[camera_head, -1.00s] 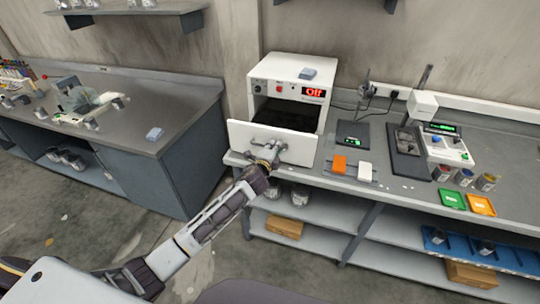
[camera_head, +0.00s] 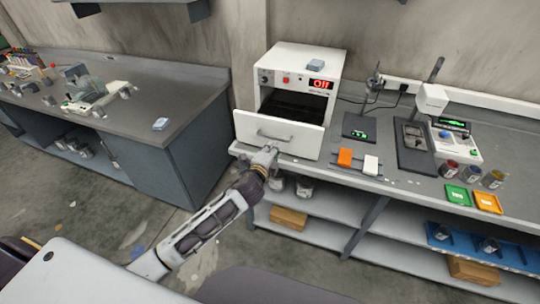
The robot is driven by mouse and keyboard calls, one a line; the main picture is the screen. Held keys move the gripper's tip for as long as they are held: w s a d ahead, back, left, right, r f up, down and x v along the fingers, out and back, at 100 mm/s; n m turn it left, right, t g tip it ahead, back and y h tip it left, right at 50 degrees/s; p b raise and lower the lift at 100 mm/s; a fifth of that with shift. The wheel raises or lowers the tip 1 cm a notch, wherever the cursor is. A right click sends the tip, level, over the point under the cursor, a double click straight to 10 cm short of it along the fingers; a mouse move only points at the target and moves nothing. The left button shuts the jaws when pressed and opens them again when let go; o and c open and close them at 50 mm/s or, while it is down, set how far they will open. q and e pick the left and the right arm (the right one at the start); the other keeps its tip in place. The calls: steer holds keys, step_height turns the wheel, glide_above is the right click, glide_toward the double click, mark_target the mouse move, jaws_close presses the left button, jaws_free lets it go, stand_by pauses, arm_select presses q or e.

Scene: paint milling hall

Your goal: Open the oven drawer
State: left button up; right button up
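The white oven (camera_head: 305,58) stands on the right-hand bench, with a red "Off" display on its front. Its drawer (camera_head: 307,142) is pulled out, and the dark interior (camera_head: 296,104) shows above the drawer's white front panel. A grey bar handle (camera_head: 273,136) runs across the panel. My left gripper (camera_head: 261,154) is just below and in front of the handle, apart from it. Its fingers look spread, with nothing between them. My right gripper is not in view.
A small blue-grey block (camera_head: 315,64) lies on top of the oven. A grey cabinet bench (camera_head: 172,160) stands left, with a floor gap between.

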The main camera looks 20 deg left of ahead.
arm_select(q)
steer(key=shift+v, duration=1.7)
steer(key=shift+n, duration=0.3)
